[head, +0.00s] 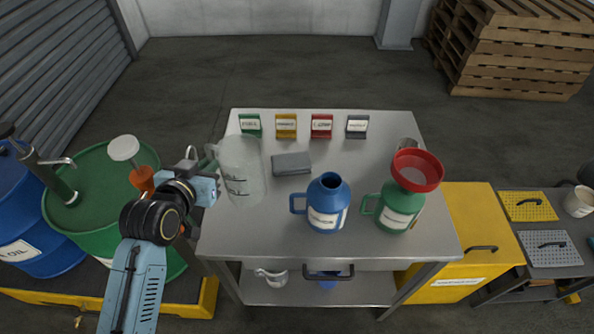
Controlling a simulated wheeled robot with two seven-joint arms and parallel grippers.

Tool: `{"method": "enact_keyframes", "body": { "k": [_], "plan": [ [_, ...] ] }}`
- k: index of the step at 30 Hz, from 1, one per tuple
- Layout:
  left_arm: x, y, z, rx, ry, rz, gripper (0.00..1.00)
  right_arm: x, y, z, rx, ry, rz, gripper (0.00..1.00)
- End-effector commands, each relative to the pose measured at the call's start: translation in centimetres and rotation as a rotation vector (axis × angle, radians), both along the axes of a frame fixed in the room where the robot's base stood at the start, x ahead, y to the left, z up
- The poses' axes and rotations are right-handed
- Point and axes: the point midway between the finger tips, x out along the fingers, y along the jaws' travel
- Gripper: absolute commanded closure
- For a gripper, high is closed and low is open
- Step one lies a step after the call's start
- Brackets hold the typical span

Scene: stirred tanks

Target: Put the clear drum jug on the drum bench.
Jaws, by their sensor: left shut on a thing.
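The clear drum jug (243,172) is a translucent, upright jug with dark marks on its side. It is at the left part of the steel bench (285,215). My left gripper (210,188) reaches in from the left and is shut at the jug's left side, by its handle. The fingertips are partly hidden against the jug. I cannot tell whether the jug's base touches the bench top or hangs slightly above it. My right gripper is not in view.
A blue jug (327,204) and a green jug (396,207) with a red funnel (417,170) stand on the bench. Several coloured label holders line the back. A green drum (95,200) stands left.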

Motion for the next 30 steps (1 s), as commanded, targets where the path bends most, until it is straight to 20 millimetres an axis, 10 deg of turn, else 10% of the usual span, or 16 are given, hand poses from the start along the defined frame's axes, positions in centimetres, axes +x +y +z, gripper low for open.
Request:
{"method": "enact_keyframes", "body": {
  "k": [30],
  "plan": [
    [0.1,-0.1,-10.1,-0.001,-0.003,-0.003,1.00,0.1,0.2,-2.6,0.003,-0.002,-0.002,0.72]
  ]
}}
